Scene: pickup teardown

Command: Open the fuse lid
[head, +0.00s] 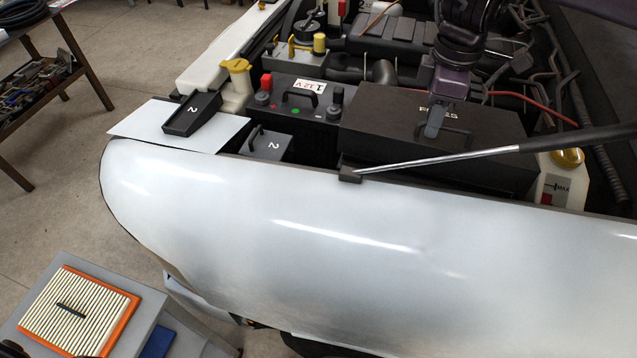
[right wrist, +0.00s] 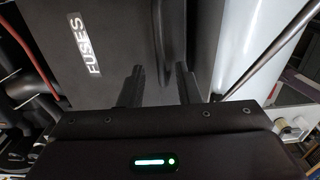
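The black fuse box lid (head: 385,122), lettered FUSES, is closed on its box at the right of the engine bay. The lid also shows in the right wrist view (right wrist: 115,30), with its label at the left. My right gripper (head: 432,135) comes down from above at the lid's front part, covering some of the lettering. In the right wrist view its two fingers (right wrist: 158,88) are apart, on either side of the lid's dark front edge. I cannot tell whether they touch it. My left gripper is not in view.
A thin metal prop rod (head: 450,153) crosses in front of the fuse box to a dark catch on the fender edge. The battery (head: 300,98) stands left of it. A yellow-capped reservoir (head: 555,180) is at right. The pale fender (head: 350,255) is clear.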

